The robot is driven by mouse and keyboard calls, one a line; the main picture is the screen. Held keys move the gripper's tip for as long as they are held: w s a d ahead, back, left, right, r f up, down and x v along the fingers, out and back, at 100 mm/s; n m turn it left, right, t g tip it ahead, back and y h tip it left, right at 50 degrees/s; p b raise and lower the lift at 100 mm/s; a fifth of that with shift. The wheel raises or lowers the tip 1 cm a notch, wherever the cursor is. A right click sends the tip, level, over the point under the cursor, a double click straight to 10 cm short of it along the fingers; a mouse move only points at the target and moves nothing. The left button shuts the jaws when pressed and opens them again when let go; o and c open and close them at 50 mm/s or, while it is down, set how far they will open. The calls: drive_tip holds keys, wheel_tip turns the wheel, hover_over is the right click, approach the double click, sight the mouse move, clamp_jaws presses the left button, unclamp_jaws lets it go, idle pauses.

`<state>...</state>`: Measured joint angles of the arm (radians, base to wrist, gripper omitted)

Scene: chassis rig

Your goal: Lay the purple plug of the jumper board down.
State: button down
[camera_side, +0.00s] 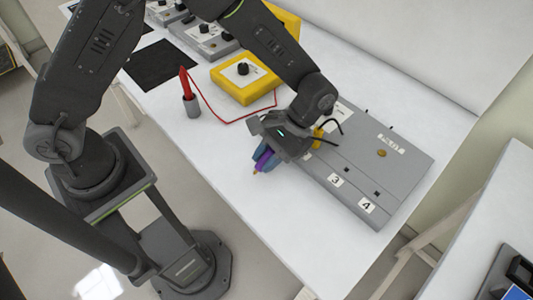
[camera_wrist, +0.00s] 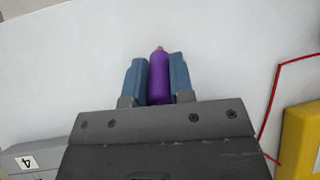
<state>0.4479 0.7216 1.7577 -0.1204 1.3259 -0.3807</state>
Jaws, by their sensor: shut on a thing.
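The purple plug (camera_wrist: 158,75) is between the two blue fingers of my gripper (camera_wrist: 157,78) in the wrist view, with its brass tip pointing away from the palm. In the side view the purple plug (camera_side: 265,161) shows in my gripper (camera_side: 263,158), tip slanting down close to the white table. I cannot tell whether the tip touches the table. The grey jumper board (camera_side: 350,165) lies to the right of my gripper, with labels 3 and 4 on its near side. A yellow plug (camera_side: 318,137) stands on the board, partly hidden by my gripper.
A yellow meter (camera_side: 244,80) with a red lead and a red probe (camera_side: 185,84) in a grey holder (camera_side: 192,105) stands behind. Grey boxes (camera_side: 207,39) and a black mat (camera_side: 160,65) lie farther back. The white table (camera_side: 240,190) in front of my gripper is clear.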

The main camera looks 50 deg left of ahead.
drive_tip(key=c, duration=0.9)
unclamp_jaws()
drive_tip(key=shift+r, duration=0.1)
drive_tip(key=v, duration=1.3)
drive_tip(key=shift+w+r, duration=0.25)
